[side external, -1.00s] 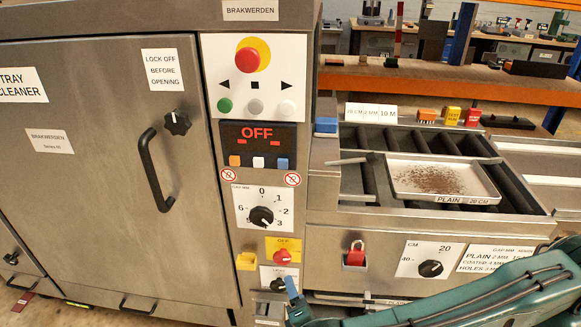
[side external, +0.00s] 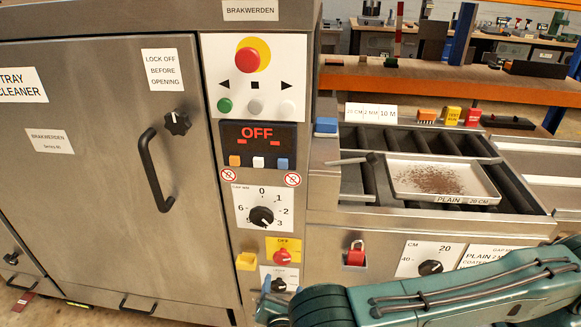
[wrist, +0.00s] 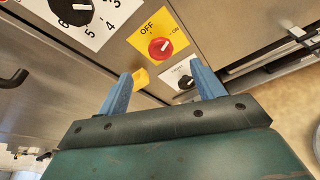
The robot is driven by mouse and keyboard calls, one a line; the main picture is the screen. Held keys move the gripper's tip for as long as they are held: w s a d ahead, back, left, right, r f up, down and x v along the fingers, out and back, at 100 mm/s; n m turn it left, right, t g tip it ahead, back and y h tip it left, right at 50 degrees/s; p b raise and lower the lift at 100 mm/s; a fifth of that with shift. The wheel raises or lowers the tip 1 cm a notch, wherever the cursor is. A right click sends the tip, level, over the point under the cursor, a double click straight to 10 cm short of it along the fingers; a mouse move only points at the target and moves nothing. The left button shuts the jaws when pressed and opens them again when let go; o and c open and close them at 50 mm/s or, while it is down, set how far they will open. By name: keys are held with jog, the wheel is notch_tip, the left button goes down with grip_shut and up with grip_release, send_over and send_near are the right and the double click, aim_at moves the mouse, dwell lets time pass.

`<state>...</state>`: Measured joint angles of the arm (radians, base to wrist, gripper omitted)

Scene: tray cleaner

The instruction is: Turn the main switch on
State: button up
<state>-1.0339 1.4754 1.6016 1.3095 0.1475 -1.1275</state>
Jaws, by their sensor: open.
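The main switch is a red rotary knob (side external: 282,256) on a yellow plate marked OFF, low on the machine's control column. In the wrist view the red knob (wrist: 160,48) shows on its yellow plate, with OFF at left and ON at right; its pointer looks turned toward neither label clearly. My gripper (wrist: 162,82) is open, its two blue fingers apart and empty. The fingers point toward the panel below the red knob, apart from it. In the side view my gripper (side external: 272,284) is in front of the lower small dial and partly hides it. The display (side external: 258,134) reads OFF.
A small black dial (side external: 279,284) sits just under the switch, and a yellow block (side external: 246,261) is at its left. A larger numbered dial (side external: 262,216) is above. A red padlock (side external: 355,254) hangs to the right. A tray (side external: 445,182) lies on the rollers.

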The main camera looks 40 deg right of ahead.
aim_at(283, 259)
jog(key=n, duration=0.1)
jog(key=a+r+n+g, duration=0.1)
jog(key=a+n+g, duration=0.1)
jog(key=n, duration=0.1)
jog(key=shift+w+a+r, duration=0.15)
jog(key=shift+w+r, duration=0.2)
jog(key=shift+x, duration=6.9)
jog(key=shift+s, duration=0.15)
jog(key=shift+c, duration=0.5)
jog(key=c, duration=0.9)
jog(key=shift+o, duration=0.2)
jog(key=shift+s+d+m+t+y, duration=0.15)
jog(key=shift+m+t+y, duration=0.15)
jog(key=shift+m, duration=0.45)
jog(key=shift+d+m+t+y, duration=0.2)
jog(key=shift+m+t, duration=0.2)
jog(key=shift+m, duration=0.35)
